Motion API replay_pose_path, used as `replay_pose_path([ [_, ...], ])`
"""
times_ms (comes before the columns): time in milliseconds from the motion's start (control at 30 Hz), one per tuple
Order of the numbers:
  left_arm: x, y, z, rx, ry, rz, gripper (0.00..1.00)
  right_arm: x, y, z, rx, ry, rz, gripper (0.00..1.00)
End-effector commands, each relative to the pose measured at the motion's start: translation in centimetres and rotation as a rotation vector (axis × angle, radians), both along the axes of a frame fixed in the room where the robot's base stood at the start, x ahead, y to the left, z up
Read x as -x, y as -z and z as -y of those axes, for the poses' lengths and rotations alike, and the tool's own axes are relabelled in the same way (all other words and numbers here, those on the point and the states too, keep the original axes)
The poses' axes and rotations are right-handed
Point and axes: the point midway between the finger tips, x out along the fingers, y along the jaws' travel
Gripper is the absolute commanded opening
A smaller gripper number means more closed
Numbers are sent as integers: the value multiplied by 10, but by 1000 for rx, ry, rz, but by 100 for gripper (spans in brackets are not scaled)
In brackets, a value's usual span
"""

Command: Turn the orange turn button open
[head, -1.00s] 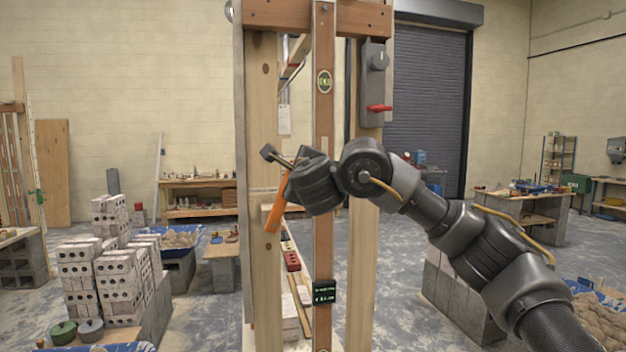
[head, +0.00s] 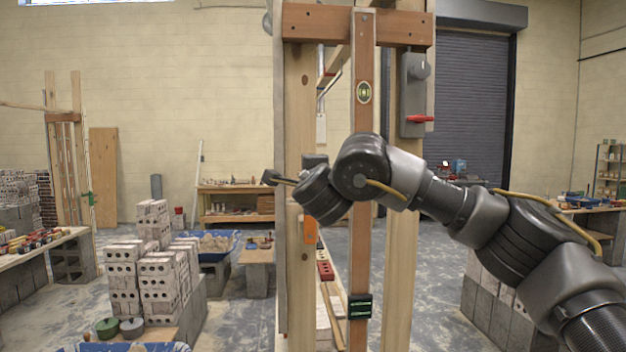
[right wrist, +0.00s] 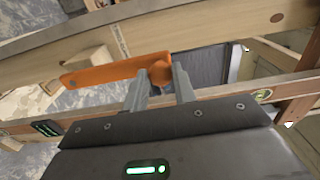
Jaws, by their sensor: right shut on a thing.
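The orange turn button (head: 310,231) is on the pale upright post (head: 299,262) of the wooden frame. In the head view its lower end points down, and its upper part is hidden behind my right gripper and wrist. In the right wrist view the button (right wrist: 105,74) is a flat orange bar with a hole near its far left end. My right gripper (right wrist: 165,76) is shut on the bar's other, rounded end, with a finger on either side. In the head view the fingertips are hidden. My left gripper is not in view.
A brown upright with a level vial (head: 364,93) stands just right of the button. A grey box with a red handle (head: 419,119) is on the right post. Stacked blocks (head: 157,270) stand at left, and a workbench (head: 236,203) is behind.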

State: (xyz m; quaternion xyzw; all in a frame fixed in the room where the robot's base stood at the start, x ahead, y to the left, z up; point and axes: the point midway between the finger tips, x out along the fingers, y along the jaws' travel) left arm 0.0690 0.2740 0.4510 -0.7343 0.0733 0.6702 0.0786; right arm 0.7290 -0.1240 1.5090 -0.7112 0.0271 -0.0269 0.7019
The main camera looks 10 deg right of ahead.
Motion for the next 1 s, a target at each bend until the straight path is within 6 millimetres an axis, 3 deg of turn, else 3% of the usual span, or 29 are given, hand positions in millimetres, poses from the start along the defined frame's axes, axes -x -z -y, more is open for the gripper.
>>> replay_pose_path([
  [167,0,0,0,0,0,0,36,1,-2,-1,0,-1,3,0],
  [200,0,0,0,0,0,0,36,1,-2,-1,0,-1,3,28],
  [367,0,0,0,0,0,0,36,0,-1,-1,0,-1,2,48],
  [767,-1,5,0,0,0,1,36,6,1,-1,0,-2,0,48],
  [933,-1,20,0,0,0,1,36,26,4,-4,1,-4,3,48],
  [1000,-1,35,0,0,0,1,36,35,5,-5,7,-6,10,48],
])
